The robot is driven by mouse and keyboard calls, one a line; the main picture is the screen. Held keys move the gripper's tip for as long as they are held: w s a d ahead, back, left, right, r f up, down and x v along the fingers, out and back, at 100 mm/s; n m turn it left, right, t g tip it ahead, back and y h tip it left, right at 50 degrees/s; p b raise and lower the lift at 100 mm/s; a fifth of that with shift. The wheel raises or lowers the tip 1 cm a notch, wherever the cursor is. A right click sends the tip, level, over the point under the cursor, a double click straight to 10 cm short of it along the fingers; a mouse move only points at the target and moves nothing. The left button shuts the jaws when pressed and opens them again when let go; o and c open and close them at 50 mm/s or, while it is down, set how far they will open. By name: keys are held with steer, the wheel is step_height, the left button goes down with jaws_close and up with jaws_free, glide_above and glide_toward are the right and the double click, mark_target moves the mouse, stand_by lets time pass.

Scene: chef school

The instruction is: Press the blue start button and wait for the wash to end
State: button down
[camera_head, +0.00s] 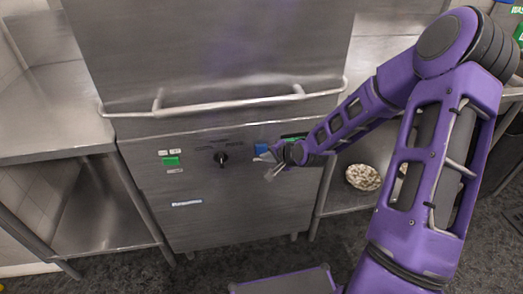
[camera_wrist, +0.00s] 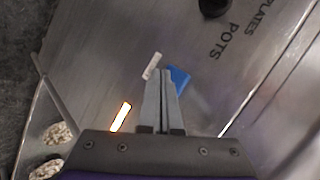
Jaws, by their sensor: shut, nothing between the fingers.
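The stainless dishwasher (camera_head: 240,205) stands in front of me with its handle bar (camera_head: 230,106) running across the front. On its panel, the blue start button (camera_head: 261,149) sits right of a black knob (camera_head: 220,158). My gripper (camera_head: 267,162) is shut and empty, reaching in from the right, close beside the button. In the wrist view, the blue button (camera_wrist: 178,79) shows just right of my gripper's tips (camera_wrist: 163,73), partly covered by them. I cannot tell whether the tips touch the panel.
A glowing orange-white strip (camera_wrist: 121,117) shows on the panel left of my gripper in the wrist view. Green labels sit on the panel. A steel table (camera_head: 55,112) is at left. Pale round items (camera_head: 363,177) lie on the low shelf at right.

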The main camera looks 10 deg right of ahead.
steer(key=shift+s, duration=0.1)
steer(key=s+p, duration=0.1)
steer(key=s, duration=0.4)
stand_by(0.3)
steer(key=shift+w, duration=0.1)
stand_by(0.5)
